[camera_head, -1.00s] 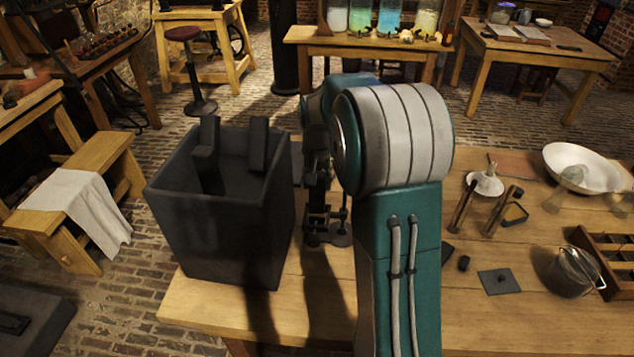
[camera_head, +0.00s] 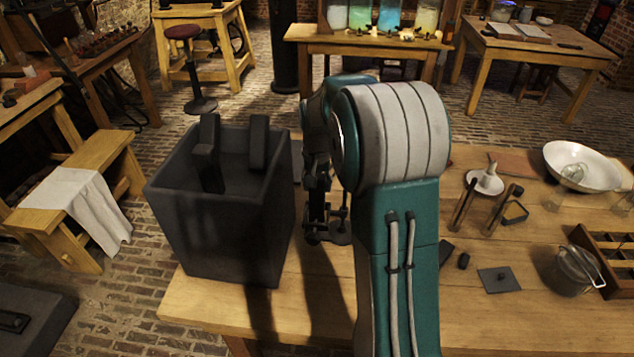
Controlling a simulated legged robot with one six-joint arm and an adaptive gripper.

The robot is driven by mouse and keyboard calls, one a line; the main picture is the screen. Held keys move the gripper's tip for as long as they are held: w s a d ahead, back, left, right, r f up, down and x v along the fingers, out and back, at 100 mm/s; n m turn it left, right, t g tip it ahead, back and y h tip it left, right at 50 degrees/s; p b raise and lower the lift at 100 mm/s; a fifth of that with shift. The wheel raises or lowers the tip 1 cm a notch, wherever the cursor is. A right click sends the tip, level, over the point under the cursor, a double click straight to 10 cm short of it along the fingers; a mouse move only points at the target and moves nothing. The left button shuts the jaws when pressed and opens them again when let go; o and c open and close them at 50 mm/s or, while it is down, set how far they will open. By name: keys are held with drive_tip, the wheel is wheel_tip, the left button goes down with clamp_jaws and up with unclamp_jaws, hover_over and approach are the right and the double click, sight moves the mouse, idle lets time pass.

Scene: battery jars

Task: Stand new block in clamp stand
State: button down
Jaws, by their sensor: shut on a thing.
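The clamp stand (camera_head: 328,226) is small and dark and stands on the table to the right of a large dark jar. My gripper (camera_head: 317,178) is dark and sits directly above or just behind the clamp stand, partly covered by my teal and white arm. It is shut on the new block, but the block merges with the dark fingers and stand, so its outline and tilt cannot be told. I cannot tell whether the block touches the stand.
The tall open jar (camera_head: 222,230) stands close on the left, with two dark upright pieces at its rim. The table's front is clear.

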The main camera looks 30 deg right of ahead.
sight(317, 204)
drive_tip(key=shift+f, duration=3.55)
drive_tip(key=shift+c, duration=0.2)
unclamp_jaws()
drive_tip(key=shift+r, duration=0.1)
wheel_tip(317, 204, up, 11)
drive_tip(key=shift+r, duration=0.35)
